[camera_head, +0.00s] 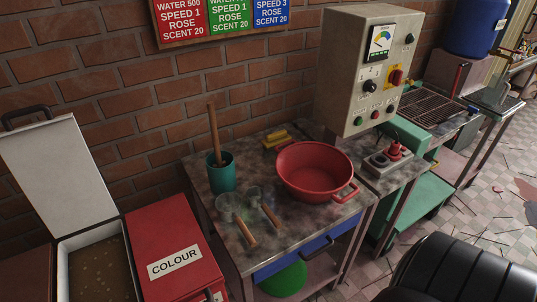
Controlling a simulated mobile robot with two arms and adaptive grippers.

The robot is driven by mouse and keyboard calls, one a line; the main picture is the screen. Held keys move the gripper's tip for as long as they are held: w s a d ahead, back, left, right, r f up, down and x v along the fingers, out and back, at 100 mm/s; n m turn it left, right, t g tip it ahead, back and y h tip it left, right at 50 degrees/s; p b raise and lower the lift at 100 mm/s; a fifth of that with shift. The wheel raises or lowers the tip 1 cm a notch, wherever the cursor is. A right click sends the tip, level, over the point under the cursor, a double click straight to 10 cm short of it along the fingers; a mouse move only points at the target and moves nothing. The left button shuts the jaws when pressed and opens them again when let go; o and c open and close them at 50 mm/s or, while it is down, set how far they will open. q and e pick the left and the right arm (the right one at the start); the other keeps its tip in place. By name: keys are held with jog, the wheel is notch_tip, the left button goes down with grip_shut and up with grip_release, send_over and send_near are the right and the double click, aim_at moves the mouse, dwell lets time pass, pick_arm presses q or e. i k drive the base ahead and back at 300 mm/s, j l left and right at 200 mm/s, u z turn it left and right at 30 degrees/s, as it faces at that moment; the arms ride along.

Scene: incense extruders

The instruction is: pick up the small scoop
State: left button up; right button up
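Two scoops with wooden handles and pale, see-through-looking heads lie side by side on the stained worktable (300,236). The right one looks like the small scoop (270,214); its head is toward the back and its handle points to the front right. The larger-looking scoop (246,233) lies just left of it, nearer the front edge, with its handle also pointing to the front right. The two appear close together; I cannot tell whether they touch.
A red basin (315,168) stands right of the scoops. A teal cup (221,174) holding a wooden stick stands behind them, with yellow bars (277,138) farther back. A control box (366,70) rises at the back right. A red COLOUR bin (172,245) stands left.

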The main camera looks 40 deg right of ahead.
aim_at(254, 195)
jog(key=z, duration=1.3)
